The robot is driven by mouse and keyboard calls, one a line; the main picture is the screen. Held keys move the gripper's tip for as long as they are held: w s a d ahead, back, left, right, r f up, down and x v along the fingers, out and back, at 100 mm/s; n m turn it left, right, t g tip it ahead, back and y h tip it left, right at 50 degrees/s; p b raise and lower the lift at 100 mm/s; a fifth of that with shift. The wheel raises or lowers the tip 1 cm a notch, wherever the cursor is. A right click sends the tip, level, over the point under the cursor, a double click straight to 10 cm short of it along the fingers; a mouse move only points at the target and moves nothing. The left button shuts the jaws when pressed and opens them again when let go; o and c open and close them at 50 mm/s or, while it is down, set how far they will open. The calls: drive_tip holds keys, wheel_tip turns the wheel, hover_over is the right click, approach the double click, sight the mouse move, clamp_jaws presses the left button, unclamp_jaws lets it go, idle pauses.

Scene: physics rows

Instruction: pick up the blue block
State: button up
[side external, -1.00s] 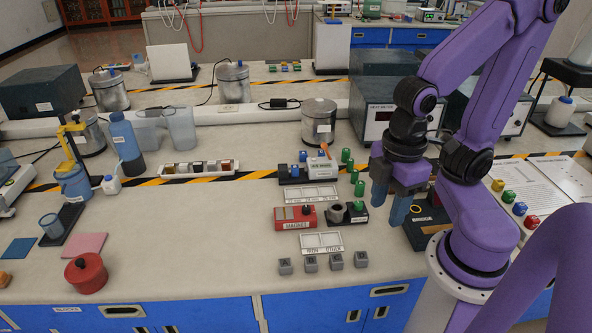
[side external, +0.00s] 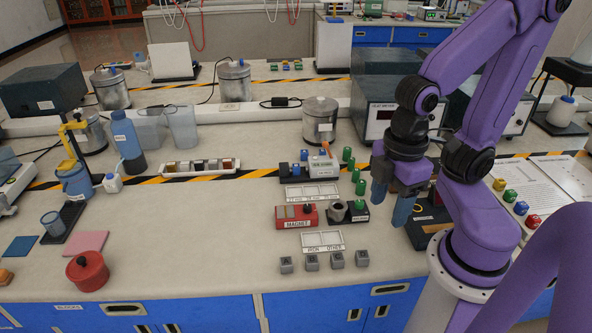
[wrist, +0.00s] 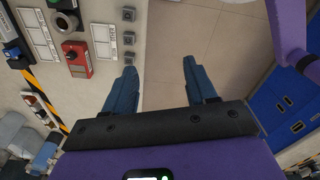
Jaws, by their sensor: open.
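Several small blue pieces could be the blue block. Two blue pieces (side external: 304,155) stand at the dark tray near the middle of the bench in the side view. Another blue block (side external: 520,208) is in a coloured row on the white sheet at the right, beside my arm. The wrist view shows blue pieces (wrist: 12,51) at its left edge. My gripper (side external: 390,200) is open and empty, pointing down over the bench, right of the dark tray and apart from it. Its two fingers (wrist: 160,68) show nothing between them in the wrist view.
A red magnet box (side external: 296,216) and green cylinders (side external: 360,188) stand left of my gripper. Several grey cubes (side external: 311,262) line the front edge. A red pot (side external: 87,271) is at front left. The bench between pot and cubes is clear.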

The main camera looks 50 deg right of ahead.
drive_tip(key=w+a+r+m, duration=0.1)
drive_tip(key=w+a+r, duration=0.15)
drive_tip(key=w, duration=0.95)
drive_tip(key=m, duration=0.3)
hover_over(296, 165)
wheel_tip(296, 165, down, 7)
wheel_tip(296, 165, down, 17)
drive_tip(key=shift+s+r, duration=0.1)
drive_tip(key=shift+r, duration=0.05)
clamp_jaws()
